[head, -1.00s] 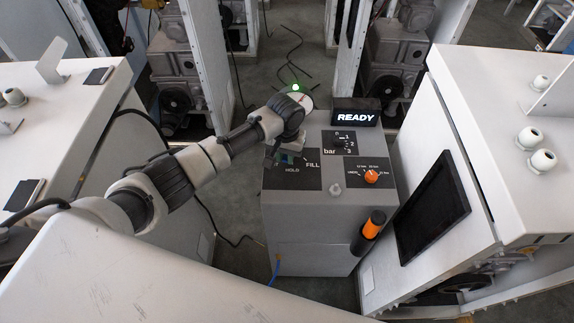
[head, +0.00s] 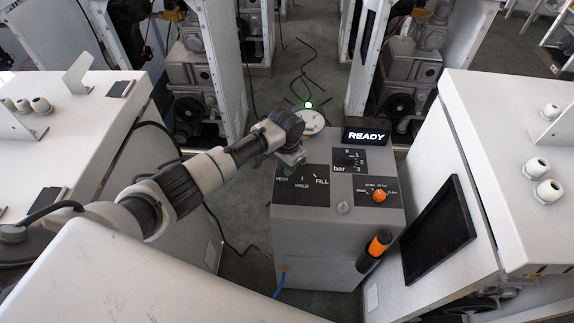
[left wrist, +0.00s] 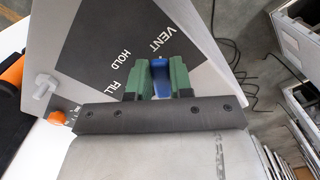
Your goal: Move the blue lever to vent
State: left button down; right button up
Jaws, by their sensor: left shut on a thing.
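The blue lever (left wrist: 161,80) stands between the green fingers of my left gripper (left wrist: 160,72) in the left wrist view. My left gripper is shut on it. The black plate (left wrist: 110,50) beside it carries the labels VENT, HOLD and FILL. In the head view, my left gripper (head: 286,168) is over the upper left of this plate (head: 316,194), just above the VENT label. The lever is hidden by the gripper there. Its exact angle cannot be told. My right gripper is not in view.
The grey dispenser box (head: 320,245) also bears a READY display (head: 366,136), a bar selector (head: 349,160), an orange knob (head: 379,196) and a round gauge (head: 311,122) with a green light. An orange-black handle (head: 375,250) is on its front. White cabinets stand on both sides.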

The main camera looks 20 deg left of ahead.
pick_arm(q)
jog(key=c, duration=1)
grip_release()
notch_tip(320, 180, up, 11)
jog(key=b, duration=0.1)
jog(key=shift+f, duration=0.1)
